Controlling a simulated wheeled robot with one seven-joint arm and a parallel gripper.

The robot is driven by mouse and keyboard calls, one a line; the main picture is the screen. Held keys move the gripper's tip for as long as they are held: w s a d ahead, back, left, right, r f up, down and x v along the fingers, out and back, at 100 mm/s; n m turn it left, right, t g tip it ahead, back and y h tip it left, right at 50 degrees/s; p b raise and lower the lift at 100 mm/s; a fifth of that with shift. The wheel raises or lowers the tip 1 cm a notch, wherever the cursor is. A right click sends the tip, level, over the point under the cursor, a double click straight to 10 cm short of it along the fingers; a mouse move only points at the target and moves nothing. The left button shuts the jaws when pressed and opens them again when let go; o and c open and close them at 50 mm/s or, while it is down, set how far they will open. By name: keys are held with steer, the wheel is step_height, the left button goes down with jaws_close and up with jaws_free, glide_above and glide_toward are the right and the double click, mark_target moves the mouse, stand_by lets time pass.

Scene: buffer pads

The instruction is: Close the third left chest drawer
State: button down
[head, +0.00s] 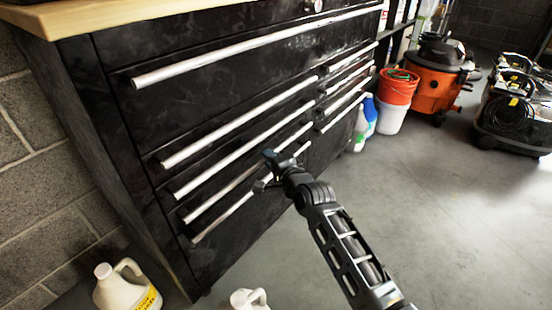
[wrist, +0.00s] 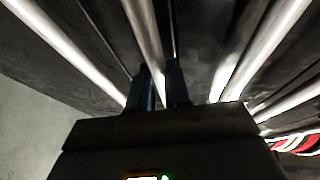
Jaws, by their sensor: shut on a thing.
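A black chest (head: 150,120) with long silver bar handles fills the left and middle of the head view. Its left column has a stack of drawers below one wide drawer. The third left drawer's handle (head: 215,199) runs diagonally towards my gripper (head: 264,170). My gripper is at the right part of this handle. In the wrist view the two dark fingers (wrist: 162,85) sit on either side of a silver handle bar (wrist: 143,30), shut on it. How far the drawer stands out from the chest front is hard to tell.
Bottles, an orange bucket (head: 398,88), an orange vacuum (head: 435,75) and a black machine (head: 515,110) stand at right. The grey floor (head: 440,220) at lower right is clear.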

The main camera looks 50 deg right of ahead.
steer(key=shift+w, duration=0.2)
steer(key=c, duration=1.1)
jaws_free()
steer(key=shift+p+v, duration=1.3)
steer(key=shift+v, duration=2.55)
